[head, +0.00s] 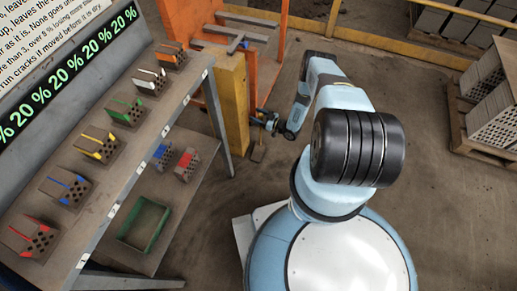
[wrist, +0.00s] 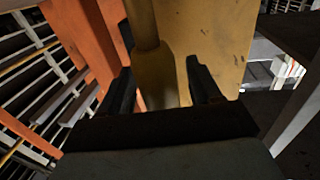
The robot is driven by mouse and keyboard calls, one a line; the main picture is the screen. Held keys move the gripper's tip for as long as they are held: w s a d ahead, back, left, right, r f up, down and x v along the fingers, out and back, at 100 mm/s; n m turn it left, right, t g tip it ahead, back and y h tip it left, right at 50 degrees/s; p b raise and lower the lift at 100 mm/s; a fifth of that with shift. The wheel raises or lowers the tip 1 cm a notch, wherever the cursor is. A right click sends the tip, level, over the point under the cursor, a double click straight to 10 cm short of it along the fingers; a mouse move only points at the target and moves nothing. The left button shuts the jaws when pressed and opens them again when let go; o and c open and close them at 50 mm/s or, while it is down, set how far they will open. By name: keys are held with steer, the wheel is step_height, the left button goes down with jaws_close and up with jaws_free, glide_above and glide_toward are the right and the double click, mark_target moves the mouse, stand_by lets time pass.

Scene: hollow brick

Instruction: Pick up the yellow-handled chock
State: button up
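A small tan-brown piece that looks like the chock (head: 258,153) sits on the floor at the foot of the yellow post in the head view. My gripper (head: 267,121) is low beside the post, just above it. In the wrist view a dull yellow handle (wrist: 154,75) with a wider end stands between the two dark fingers of my gripper (wrist: 160,68). The fingers are apart, with a narrow gap visible on the right of the handle. Contact on the left is unclear. The chock's body is hidden in the wrist view.
The yellow post (head: 233,100) and orange rack (head: 211,75) stand close to the gripper. A shelf (head: 160,135) on the left holds several hollow bricks with coloured handles and a green tray (head: 158,228). A brick pallet (head: 490,105) stands right. Floor between is clear.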

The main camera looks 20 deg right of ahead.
jaws_close()
stand_by(0.3)
stand_by(0.9)
